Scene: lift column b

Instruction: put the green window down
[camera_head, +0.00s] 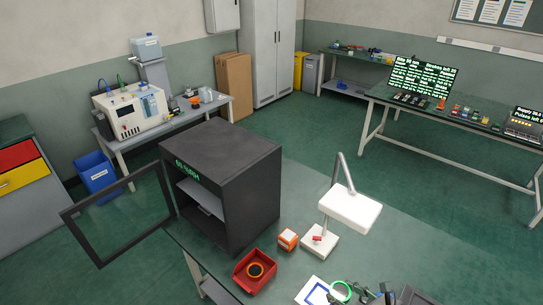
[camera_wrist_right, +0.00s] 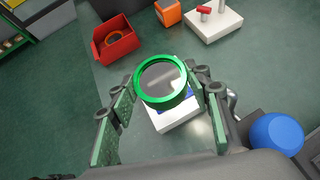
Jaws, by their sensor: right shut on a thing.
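The green window, a green ring with a clear pane, shows in the wrist view (camera_wrist_right: 138,92) between the fingers of my right gripper (camera_wrist_right: 163,80). The gripper is shut on it. In the head view the green window (camera_head: 337,285) is at the bottom edge, with the right gripper (camera_head: 362,291) just right of it and partly cut off. A white block with a blue square outline (camera_head: 311,297) lies beside and below the window; it also shows in the wrist view (camera_wrist_right: 174,124), partly behind the ring. I cannot tell whether ring and block touch. My left gripper is not in view.
A red bin (camera_head: 240,280) holding an orange ring, an orange block (camera_head: 288,239) and a white lamp (camera_head: 352,208) stand on the bench. A dark cabinet (camera_head: 223,160) has its glass door open to the left. A blue ball (camera_wrist_right: 277,134) is right of the gripper.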

